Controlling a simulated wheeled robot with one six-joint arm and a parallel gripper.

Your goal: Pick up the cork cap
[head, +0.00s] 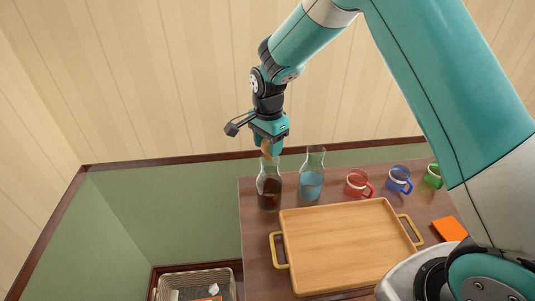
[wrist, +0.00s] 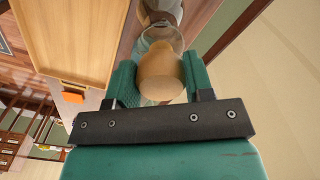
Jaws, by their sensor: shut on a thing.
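The cork cap (wrist: 161,72) is tan and rounded, and sits between the two green fingers of my gripper (wrist: 158,82) in the wrist view. In the head view, my gripper (head: 271,149) points down over the mouth of the left glass carafe (head: 269,188), which holds dark liquid. The cork cap shows as a small orange-brown piece (head: 266,147) between the fingers. My gripper is shut on it. I cannot tell whether the cap still touches the carafe's neck.
A second carafe (head: 311,179) with blue liquid stands close on the right. Red (head: 357,182), blue (head: 398,178) and green (head: 433,175) mugs stand further right. A wooden tray (head: 340,245) with handles fills the table's front, beside an orange item (head: 449,229). A basket (head: 197,284) is lower left.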

